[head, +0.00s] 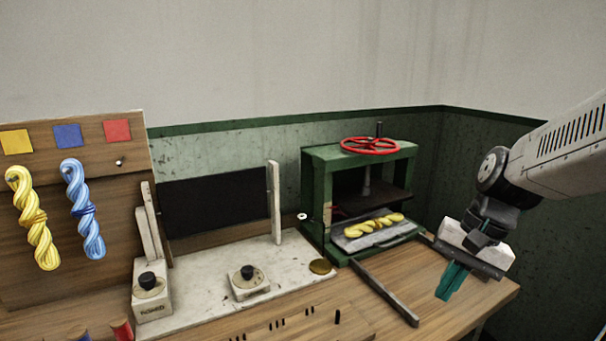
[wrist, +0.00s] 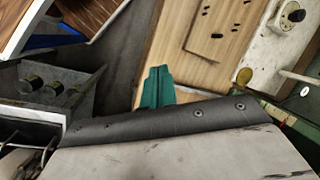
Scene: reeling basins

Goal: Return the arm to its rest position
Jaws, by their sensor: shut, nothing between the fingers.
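My gripper (head: 451,282) has teal fingers and hangs at the right side in the head view, in front of the green press and over the table's right end. The fingers are shut with nothing between them. They also show in the wrist view (wrist: 155,88), pointing away from the camera, with the wooden table top beyond. The arm comes in from the right edge, and the gripper is tilted downward. The fingers appear clear of the table and of the press.
A green press (head: 314,200) with a red handwheel (head: 370,146) holds a yellow skein (head: 374,225) on its tray. A dark bar (head: 385,291) lies on the table (head: 455,312). Yellow (head: 34,222) and blue (head: 84,212) skeins hang on a board at left. Open space lies above the table.

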